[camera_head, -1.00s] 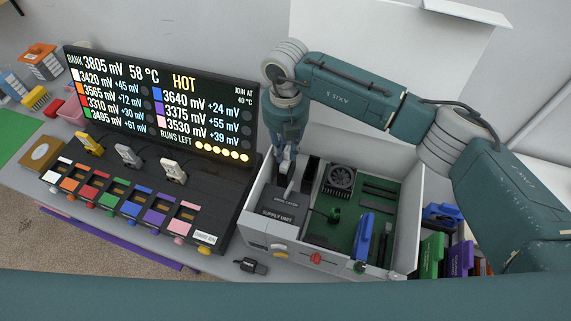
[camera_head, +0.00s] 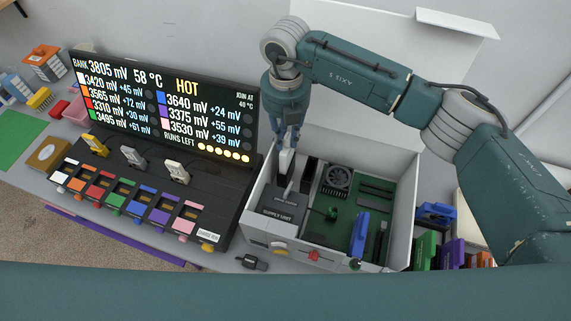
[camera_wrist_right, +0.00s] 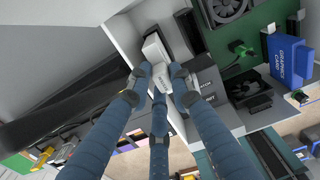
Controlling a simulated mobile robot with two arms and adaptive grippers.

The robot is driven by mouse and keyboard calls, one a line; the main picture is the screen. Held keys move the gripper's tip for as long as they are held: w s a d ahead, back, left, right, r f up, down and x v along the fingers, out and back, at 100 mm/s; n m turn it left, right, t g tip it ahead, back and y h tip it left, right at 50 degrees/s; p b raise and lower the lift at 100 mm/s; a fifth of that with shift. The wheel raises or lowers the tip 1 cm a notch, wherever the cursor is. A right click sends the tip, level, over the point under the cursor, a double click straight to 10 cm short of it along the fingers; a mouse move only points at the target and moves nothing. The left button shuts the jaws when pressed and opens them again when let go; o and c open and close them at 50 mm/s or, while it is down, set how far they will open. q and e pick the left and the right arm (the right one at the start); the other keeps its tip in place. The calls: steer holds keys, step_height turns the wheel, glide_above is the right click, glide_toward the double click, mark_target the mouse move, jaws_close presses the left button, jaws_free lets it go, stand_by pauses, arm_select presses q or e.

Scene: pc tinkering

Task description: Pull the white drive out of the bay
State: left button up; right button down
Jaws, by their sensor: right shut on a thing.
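The white drive (camera_head: 285,162) stands upright over the drive bay at the back left of the open computer case (camera_head: 408,220). My right gripper (camera_head: 287,143) is above the case with its fingers pointing down, shut on the drive's upper part. In the right wrist view the white drive (camera_wrist_right: 158,76) sits between the fingertips of the right gripper (camera_wrist_right: 160,84). I cannot tell whether its lower end is clear of the bay. My left gripper is not in view.
A dark supply unit (camera_head: 280,210) is in front of the bay. A fan (camera_head: 338,179) and a blue graphics card (camera_head: 360,235) are to the right inside the case. A display board (camera_head: 165,105) stands left of it. Coloured cards (camera_head: 458,252) stand right of the case.

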steer(key=shift+w+d+r+p, duration=0.1)
steer(key=shift+d+r+p, duration=0.15)
steer(key=shift+r, duration=0.5)
steer(key=shift+d+r+p, duration=0.1)
steer(key=shift+r+p, duration=0.25)
steer(key=shift+r, duration=0.6)
steer(key=shift+a, duration=0.25)
